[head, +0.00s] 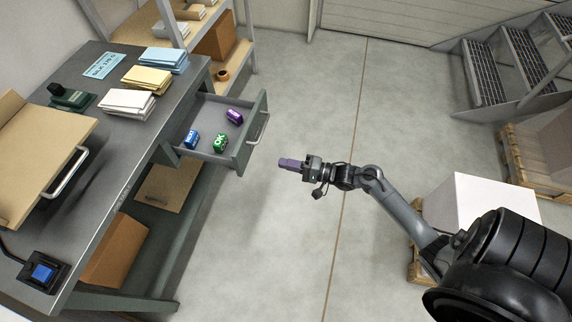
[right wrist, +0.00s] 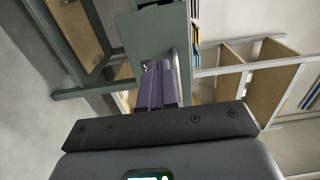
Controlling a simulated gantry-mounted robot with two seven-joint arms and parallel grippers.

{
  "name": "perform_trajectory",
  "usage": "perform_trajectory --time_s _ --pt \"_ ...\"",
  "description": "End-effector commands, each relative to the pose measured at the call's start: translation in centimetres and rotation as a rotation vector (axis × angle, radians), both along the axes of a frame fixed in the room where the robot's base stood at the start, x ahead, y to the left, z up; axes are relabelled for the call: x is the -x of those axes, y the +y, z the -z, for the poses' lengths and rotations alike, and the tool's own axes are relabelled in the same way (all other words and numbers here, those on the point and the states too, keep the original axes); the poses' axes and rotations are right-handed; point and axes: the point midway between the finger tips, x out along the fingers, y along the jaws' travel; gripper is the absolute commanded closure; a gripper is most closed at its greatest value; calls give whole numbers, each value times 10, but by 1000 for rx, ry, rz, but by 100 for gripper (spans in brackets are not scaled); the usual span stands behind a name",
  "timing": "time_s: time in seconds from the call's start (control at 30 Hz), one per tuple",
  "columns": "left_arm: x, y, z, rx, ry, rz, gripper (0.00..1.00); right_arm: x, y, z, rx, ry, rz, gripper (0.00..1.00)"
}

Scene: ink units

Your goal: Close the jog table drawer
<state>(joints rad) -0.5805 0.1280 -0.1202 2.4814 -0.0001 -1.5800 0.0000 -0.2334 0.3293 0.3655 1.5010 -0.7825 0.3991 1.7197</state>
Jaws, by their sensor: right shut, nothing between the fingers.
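The grey jog table (head: 118,150) stands at the left of the head view. Its drawer (head: 243,151) is pulled out to the right, with a metal handle (head: 259,129) on its front. Several coloured ink units lie inside: a blue one (head: 191,139), a green one (head: 220,142) and a purple one (head: 234,117). My right gripper (head: 282,162) is shut and empty, to the right of the drawer front and apart from it in the head view. In the right wrist view its purple fingers (right wrist: 158,85) point toward the drawer front (right wrist: 150,35). My left gripper is not in view.
Paper stacks (head: 127,102) and a wooden board (head: 35,150) sit on the tabletop. A shelf rack (head: 215,35) stands behind the table. A white box (head: 490,205) and metal stairs (head: 510,60) are at the right. The floor before the drawer is clear.

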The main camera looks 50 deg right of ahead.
Motion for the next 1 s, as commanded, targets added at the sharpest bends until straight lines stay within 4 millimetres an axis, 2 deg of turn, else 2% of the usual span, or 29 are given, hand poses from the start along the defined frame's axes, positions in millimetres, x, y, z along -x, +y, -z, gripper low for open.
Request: perform_trajectory --time_s 0.3,0.5,0.73,1.0 --pt "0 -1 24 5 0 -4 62 -54 27 3 -2 -4 0 100" --pt "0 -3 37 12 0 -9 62 -81 42 3 -1 -2 -1 100" --pt "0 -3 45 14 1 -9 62 -99 51 1 -1 0 1 100" --pt "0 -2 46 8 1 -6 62 -103 53 0 -1 0 0 100"
